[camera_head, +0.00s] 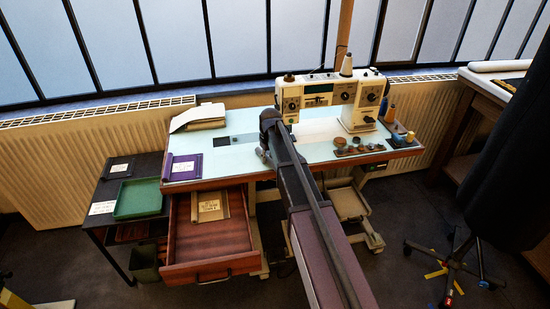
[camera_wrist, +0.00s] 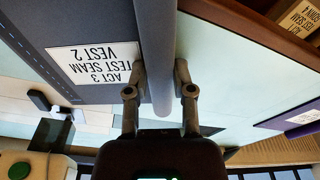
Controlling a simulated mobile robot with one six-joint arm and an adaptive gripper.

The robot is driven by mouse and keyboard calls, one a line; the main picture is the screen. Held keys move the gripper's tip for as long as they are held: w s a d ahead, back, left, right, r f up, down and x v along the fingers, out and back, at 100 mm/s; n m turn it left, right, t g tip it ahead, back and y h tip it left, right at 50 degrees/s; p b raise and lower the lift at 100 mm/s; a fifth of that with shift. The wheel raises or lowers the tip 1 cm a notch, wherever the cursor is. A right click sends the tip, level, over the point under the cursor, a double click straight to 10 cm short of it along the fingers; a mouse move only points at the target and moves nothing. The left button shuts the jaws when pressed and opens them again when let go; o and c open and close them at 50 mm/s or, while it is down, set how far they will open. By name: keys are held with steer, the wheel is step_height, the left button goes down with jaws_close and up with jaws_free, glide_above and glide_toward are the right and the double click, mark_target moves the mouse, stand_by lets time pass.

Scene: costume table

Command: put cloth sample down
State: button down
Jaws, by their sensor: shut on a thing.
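The cloth sample (camera_wrist: 95,80) is dark grey with a dashed pale line, a thick rolled grey edge and a white label reading "ACT 3 TEST SEAM VEST 2". In the wrist view, my gripper (camera_wrist: 160,78) is shut on the rolled edge, one finger on each side. The pale blue sewing table (camera_wrist: 225,90) shows beyond it; I cannot tell whether the sample touches it. In the head view, my gripper's end is over the middle of the table, and my arm hides the sample.
A purple sample (camera_head: 183,167) lies at the table's left end. A sewing machine (camera_head: 335,97) stands at the back right. Below the front-left edge is an open drawer (camera_head: 210,240) holding a labelled tan piece (camera_head: 210,207). A green tray (camera_head: 138,198) is on the left side stand.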

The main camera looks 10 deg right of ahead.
steer(key=shift+r, duration=0.1)
step_height(320, 180, up, 3)
steer(key=p, duration=0.3)
steer(key=shift+r+p, duration=0.2)
steer(key=shift+p, duration=0.1)
steer(key=s+r+p, duration=0.1)
steer(key=s, duration=1.5)
steer(key=shift+a+r, duration=0.15)
steer(key=shift+r, duration=0.05)
